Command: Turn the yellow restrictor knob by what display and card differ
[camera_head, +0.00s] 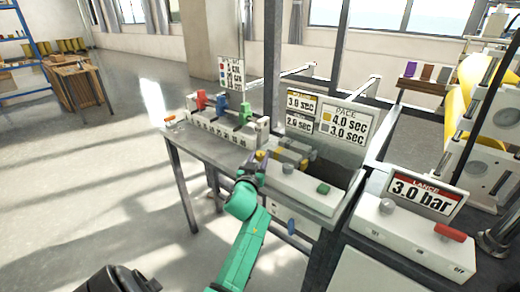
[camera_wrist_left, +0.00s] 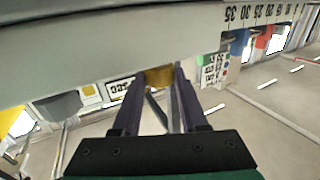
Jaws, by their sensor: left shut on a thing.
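My left gripper (camera_head: 255,168) comes in from below and is at the left end of the white console (camera_head: 300,188). It is shut on the yellow restrictor knob (camera_head: 262,156). In the left wrist view the knob (camera_wrist_left: 159,75) sits between the two dark fingertips (camera_wrist_left: 160,80), mostly covered by them. Two small displays stand behind: the upper display (camera_head: 301,103) appears to read 3.0 sec, the lower display (camera_head: 298,122) 2.0 sec. The PACE card (camera_head: 343,124) beside them reads 4.0 sec by a yellow square and 3.0 sec by a grey one.
The console also bears a grey knob (camera_head: 288,168) and a green button (camera_head: 323,188). A LANCE display (camera_head: 424,192) reads 3.0 bar, above a box with a red lever (camera_head: 450,232). Red, blue and green sliders stand on a numbered rail (camera_head: 212,133) at left. The left floor is open.

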